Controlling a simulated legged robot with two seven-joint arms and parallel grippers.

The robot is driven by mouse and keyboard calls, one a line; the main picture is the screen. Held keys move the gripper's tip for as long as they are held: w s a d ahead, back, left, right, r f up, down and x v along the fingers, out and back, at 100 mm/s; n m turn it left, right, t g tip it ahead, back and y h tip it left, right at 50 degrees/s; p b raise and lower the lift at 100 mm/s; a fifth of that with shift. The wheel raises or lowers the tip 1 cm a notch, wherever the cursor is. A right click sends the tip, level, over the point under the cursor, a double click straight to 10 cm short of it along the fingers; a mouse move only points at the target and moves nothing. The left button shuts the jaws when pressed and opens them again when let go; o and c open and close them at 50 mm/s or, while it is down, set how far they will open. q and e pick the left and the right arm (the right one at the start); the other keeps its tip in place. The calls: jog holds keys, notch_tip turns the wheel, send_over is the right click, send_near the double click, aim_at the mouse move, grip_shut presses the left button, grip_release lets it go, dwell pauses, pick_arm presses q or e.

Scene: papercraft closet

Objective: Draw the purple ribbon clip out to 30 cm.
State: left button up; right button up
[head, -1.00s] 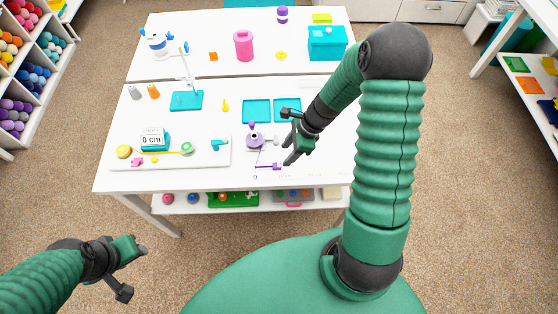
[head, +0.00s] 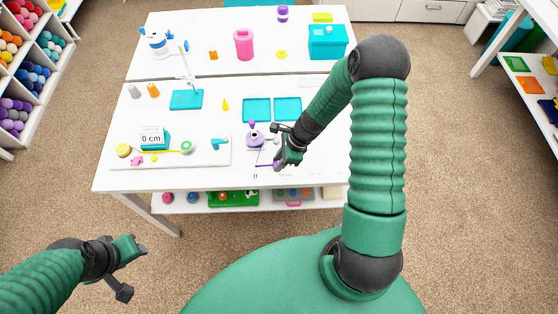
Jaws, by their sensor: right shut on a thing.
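The purple ribbon dispenser (head: 253,140) stands on the front table, right of the white board. A thin purple ribbon (head: 262,165) runs near the table's front edge, just above the printed 0 mark. My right gripper (head: 278,163) is shut on the purple ribbon clip at the ribbon's right end and mostly hides the clip. My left gripper (head: 133,268) is held low at the left, away from the table; its fingers look apart with nothing between them.
A faint printed scale (head: 285,176) runs rightward along the front edge, partly behind my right arm. The white board (head: 205,157) at left carries a "0 cm" display (head: 151,138). Two teal trays (head: 257,109) lie behind the dispenser. The tabletop right of my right gripper looks clear.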

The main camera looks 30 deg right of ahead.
grip_shut()
jog(key=shift+r, duration=0.15)
jog(key=shift+r+p, duration=0.15)
jog(key=shift+p, duration=0.2)
jog(key=shift+s+d, duration=0.45)
jog(key=shift+d, duration=0.25)
jog(key=shift+s+d, duration=0.45)
jog(key=shift+d, duration=0.3)
jog(key=shift+s+d, duration=0.45)
jog(key=shift+d, duration=0.25)
jog(key=shift+s+d, duration=0.45)
jog(key=shift+d, duration=0.25)
jog(key=shift+s+d, duration=0.4)
jog(key=shift+d, duration=0.35)
jog(key=shift+s+d, duration=0.45)
jog(key=shift+d, duration=0.25)
